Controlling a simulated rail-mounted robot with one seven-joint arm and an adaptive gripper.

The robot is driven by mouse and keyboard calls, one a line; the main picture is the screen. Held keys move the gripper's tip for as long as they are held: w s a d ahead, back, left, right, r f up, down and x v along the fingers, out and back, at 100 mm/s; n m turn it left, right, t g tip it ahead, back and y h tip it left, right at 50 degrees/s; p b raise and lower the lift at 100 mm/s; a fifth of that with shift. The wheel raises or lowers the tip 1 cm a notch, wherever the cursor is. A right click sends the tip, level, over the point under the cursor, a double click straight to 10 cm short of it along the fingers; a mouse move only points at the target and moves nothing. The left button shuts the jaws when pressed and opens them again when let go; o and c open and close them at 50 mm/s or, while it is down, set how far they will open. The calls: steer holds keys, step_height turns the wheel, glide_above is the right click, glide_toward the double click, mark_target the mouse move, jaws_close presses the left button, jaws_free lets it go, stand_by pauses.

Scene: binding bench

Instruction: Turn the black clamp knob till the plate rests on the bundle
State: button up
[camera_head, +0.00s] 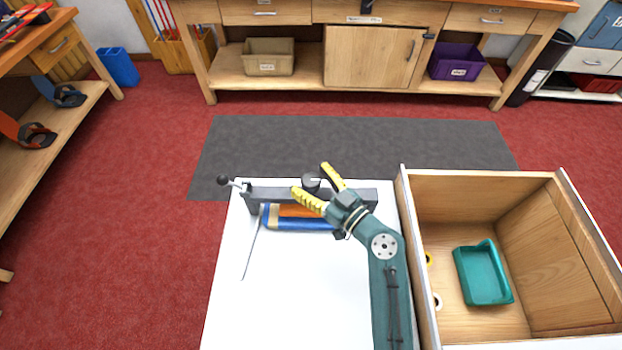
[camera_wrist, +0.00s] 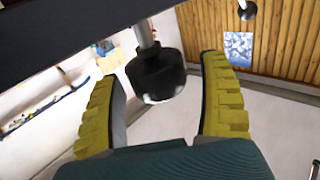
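The black clamp knob (camera_head: 311,181) is at the grey clamp bar (camera_head: 268,197) on the white bench top. In the wrist view the knob (camera_wrist: 157,74) hangs on a short metal stem below a dark bar (camera_wrist: 80,30). My gripper (camera_head: 311,178) is open, with one yellow finger on each side of the knob. The wrist view shows visible gaps between the knob and both fingers (camera_wrist: 158,68). A blue and orange bundle (camera_head: 297,223) lies at the bar's near side. My arm covers its right end. I cannot tell where the plate is or whether it touches the bundle.
A lever with a black ball end (camera_head: 223,181) sticks out at the bar's left end. An open wooden drawer box (camera_head: 408,250) stands right of the bench, with a teal tray (camera_head: 483,274) inside. The white top (camera_head: 300,290) is clear nearer to me.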

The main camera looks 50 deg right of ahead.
steer(key=c, duration=1.2)
steer(key=shift+m+h, duration=0.5)
steer(key=shift+h, duration=0.3)
steer(key=o, duration=1.2)
steer(key=shift+o, duration=0.2)
steer(key=s+a, duration=0.1)
steer(key=s, duration=1.1)
steer(key=shift+a, duration=0.3)
